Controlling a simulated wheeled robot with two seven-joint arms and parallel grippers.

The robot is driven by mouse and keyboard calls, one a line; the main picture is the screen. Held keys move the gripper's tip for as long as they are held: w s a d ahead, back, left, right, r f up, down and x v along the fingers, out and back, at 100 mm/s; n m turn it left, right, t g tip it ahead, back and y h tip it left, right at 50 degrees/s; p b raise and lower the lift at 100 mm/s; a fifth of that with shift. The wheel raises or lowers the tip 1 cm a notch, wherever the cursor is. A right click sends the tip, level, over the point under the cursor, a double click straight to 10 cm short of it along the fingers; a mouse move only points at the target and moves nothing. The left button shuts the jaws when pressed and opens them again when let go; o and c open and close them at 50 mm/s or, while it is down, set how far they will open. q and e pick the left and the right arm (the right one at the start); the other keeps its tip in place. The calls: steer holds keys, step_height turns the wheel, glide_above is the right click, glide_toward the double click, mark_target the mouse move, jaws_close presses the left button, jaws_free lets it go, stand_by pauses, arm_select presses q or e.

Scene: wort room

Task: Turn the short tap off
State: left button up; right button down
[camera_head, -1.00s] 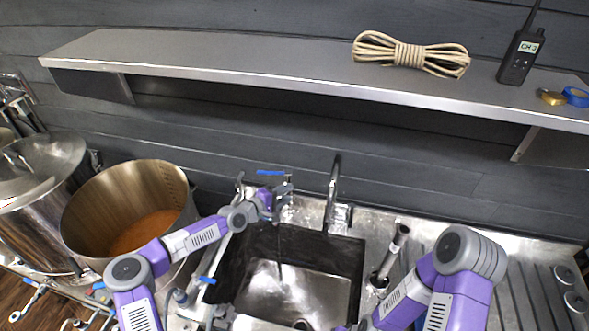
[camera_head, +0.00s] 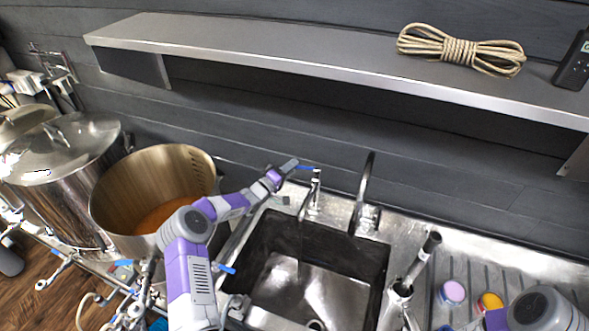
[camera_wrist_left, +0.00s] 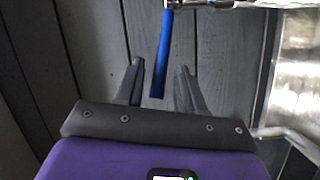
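The short tap (camera_head: 315,196) stands at the back left of the sink, with a blue lever (camera_head: 307,168) at its top pointing left. A thin stream seems to fall from its spout into the sink. My left gripper (camera_head: 291,165) is at the lever's free end. In the left wrist view the blue lever (camera_wrist_left: 164,52) reaches down between the two spread fingers of the left gripper (camera_wrist_left: 159,68), with gaps on both sides.
A taller curved tap (camera_head: 366,195) stands just right of the short tap. The sink (camera_head: 262,235) lies in front. A large open pot (camera_head: 112,205) stands at the left. A metal shelf (camera_head: 300,62) with rope (camera_head: 462,50) overhangs the back.

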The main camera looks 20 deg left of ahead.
arm_select(q)
steer(key=shift+x, duration=0.95)
jaws_close()
